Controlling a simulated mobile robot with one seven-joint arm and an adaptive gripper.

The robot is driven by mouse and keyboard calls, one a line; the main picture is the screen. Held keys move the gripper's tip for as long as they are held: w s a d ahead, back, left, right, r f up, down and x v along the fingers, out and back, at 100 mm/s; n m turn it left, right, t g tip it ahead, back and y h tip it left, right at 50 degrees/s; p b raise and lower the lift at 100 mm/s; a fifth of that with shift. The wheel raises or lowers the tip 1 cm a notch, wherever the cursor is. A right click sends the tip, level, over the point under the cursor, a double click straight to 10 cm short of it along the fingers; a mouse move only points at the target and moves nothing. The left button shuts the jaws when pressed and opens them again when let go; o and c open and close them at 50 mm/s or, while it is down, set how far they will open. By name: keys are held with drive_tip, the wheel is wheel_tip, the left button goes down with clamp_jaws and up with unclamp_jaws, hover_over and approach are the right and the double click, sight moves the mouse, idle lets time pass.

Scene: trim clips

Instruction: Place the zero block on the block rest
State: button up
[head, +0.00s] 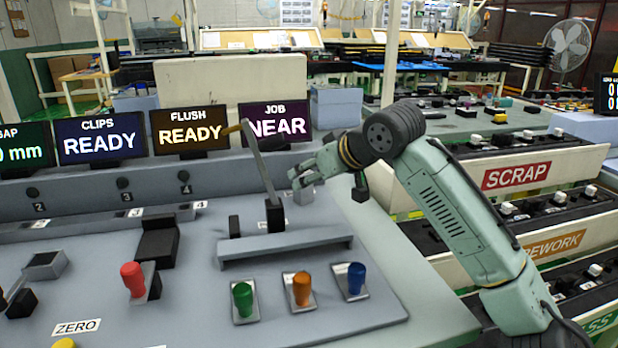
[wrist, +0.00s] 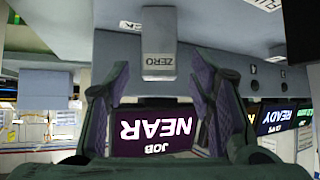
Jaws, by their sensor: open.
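The zero block (wrist: 159,66), a grey block with a ZERO label, is in the upper middle of the wrist view, which shows the scene upside down. My gripper (wrist: 161,75) is open, with one finger on each side of the block in that view. I cannot tell whether either finger touches it. In the head view my gripper (head: 300,180) is low over the right part of the grey bench, and a small grey block (head: 303,194) shows just under it. No label there is readable. I cannot tell which part is the block rest.
A tall lever (head: 258,165) stands close to the left of my gripper. Green, orange (head: 302,289) and blue knobs stand in front, and a red knob (head: 133,279) to the left. Display screens (head: 275,123) line the back. A SCRAP bin (head: 515,175) is at the right.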

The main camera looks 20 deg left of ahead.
drive_tip(key=b+v, duration=0.1)
drive_tip(key=v, duration=0.9)
drive_tip(key=shift+d, duration=0.15)
